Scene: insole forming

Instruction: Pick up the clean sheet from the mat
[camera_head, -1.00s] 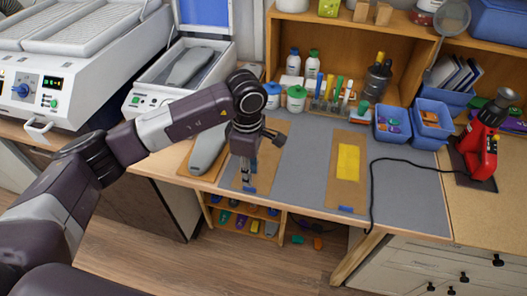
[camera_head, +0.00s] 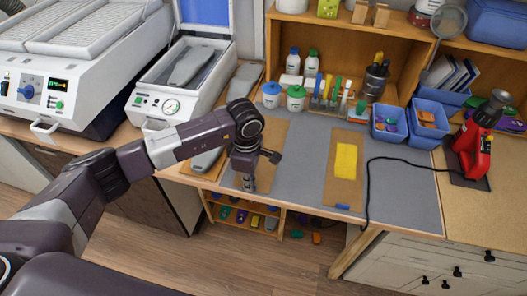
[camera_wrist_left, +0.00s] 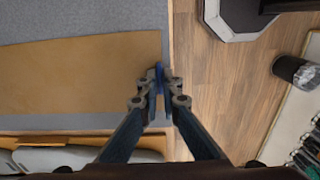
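The clean sheet (camera_head: 268,145), plain brown with no yellow on it, lies on the grey mat (camera_head: 304,165) at the left. My left gripper (camera_head: 247,187) points down at the sheet's front end, by the table edge. In the left wrist view the brown sheet (camera_wrist_left: 80,72) ends at a small blue tab (camera_wrist_left: 160,80). The left fingertips (camera_wrist_left: 162,76) are close together on either side of that tab and look shut on it. The gripper hides most of the tab in the head view. My right gripper is not in view.
A second brown sheet with a yellow patch (camera_head: 346,160) lies to the right, near a black cable (camera_head: 366,190). A grey insole form (camera_head: 205,160) lies to the left. Bottles and blue bins (camera_head: 389,123) stand behind. The mat between the two sheets is clear.

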